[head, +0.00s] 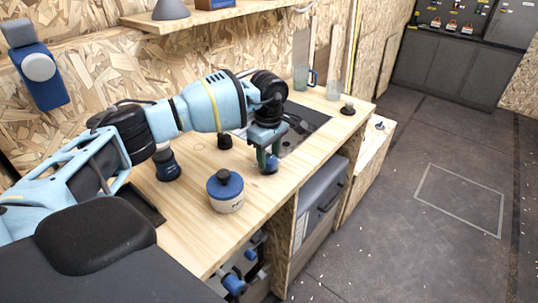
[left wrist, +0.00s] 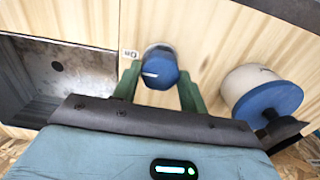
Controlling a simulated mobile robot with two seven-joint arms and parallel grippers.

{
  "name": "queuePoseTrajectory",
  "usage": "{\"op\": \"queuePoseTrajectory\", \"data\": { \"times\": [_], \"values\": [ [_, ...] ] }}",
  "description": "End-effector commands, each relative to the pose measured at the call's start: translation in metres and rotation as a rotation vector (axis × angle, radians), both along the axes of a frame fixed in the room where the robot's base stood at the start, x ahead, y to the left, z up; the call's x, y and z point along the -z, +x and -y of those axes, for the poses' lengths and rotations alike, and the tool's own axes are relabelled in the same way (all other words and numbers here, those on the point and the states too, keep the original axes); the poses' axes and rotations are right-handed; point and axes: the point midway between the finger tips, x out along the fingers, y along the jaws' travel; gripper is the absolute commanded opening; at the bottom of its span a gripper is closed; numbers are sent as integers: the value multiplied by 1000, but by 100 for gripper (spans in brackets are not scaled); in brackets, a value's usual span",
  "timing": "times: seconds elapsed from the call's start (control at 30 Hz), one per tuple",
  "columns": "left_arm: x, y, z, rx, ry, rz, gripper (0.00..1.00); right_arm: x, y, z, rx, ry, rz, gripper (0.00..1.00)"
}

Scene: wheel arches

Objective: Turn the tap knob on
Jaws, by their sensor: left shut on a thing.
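The tap knob (left wrist: 160,68) is a blue round knob with a white line on its top, on the wooden counter. It also shows low at the counter's front in the head view (head: 269,168). The line points roughly left in the left wrist view, toward a small label that seems to read "On" upside down. My left gripper (left wrist: 158,90) has its green fingers shut on the knob, one on each side. In the head view the left gripper (head: 268,158) reaches down from above. My right gripper is not in view.
A white jar with a blue lid (head: 225,191) stands on the counter close to the left gripper. The sink (left wrist: 75,85) is on the knob's other side. A dark blue bottle (head: 167,164) stands behind the jar. The floor (head: 400,220) at the right is clear.

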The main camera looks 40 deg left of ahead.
Motion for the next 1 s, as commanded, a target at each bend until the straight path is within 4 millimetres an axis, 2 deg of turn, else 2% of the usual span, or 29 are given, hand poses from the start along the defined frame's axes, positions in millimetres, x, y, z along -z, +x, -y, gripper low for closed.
{"op": "queuePoseTrajectory", "data": {
  "times": [0.33, 0.37, 0.5, 0.83, 1.0],
  "values": [
    [-1, 0, 1, 6, -1, 3, 20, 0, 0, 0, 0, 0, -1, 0],
    [-1, 0, 1, 6, -1, 3, 45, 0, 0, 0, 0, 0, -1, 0],
    [-1, 0, 1, 5, -1, 2, 63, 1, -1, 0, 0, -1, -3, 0],
    [-3, 0, 0, 4, 0, 1, 64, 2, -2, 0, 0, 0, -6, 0],
    [-21, 1, 0, 4, 0, 3, 64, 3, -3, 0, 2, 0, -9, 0]
  ]
}}
